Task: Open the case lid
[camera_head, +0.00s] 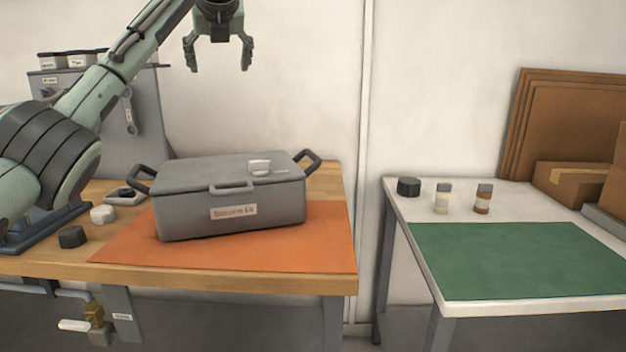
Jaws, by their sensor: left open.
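The grey case (180,215) sits on the orange mat (330,245) on the wooden table. Its lid (200,170) is down and shut, with a front handle (231,187) and a label on the front wall. Dark handles stand out at its two sides. A small whitish item (259,166) lies on top of the lid. My left gripper (218,66) is open and empty, high above the case and apart from it, with its fingers pointing down. My right gripper is not in view.
A black puck (72,236) and a white one (103,214) lie left of the case. Cardboard boxes (570,182) stand at the far right.

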